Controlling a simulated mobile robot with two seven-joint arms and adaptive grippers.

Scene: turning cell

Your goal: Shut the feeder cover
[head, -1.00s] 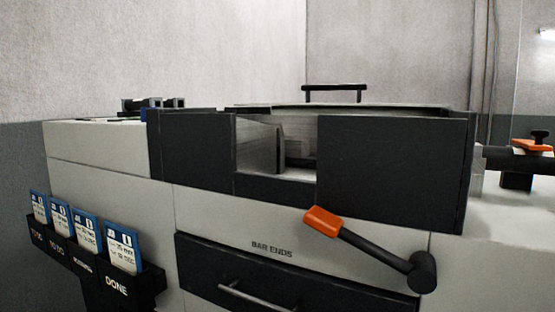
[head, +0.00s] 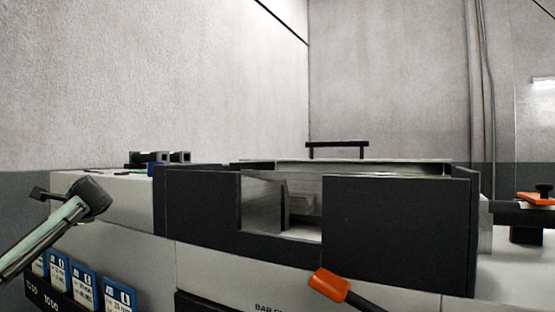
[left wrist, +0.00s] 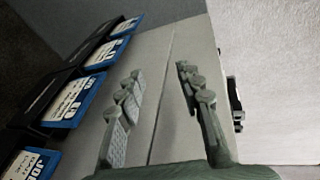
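The feeder is a dark box (head: 398,230) on the pale machine in the head view. A gap in its front shows the pale inside (head: 302,205). A thin flat panel (head: 400,163), apparently the cover, lies edge-on along the top, with a black bar handle (head: 337,145) above it. How far it covers the box cannot be told from this low angle. My left arm enters the head view at the left, apart from the box. In the left wrist view my left gripper (left wrist: 158,75) has its fingers spread with nothing between them. My right gripper is not in view.
Blue-edged cards (head: 88,290) stand in a dark rack at the lower left, also along the left wrist view (left wrist: 73,100). Black fittings (head: 150,158) sit behind left. An orange-topped clamp (head: 540,198) is at right.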

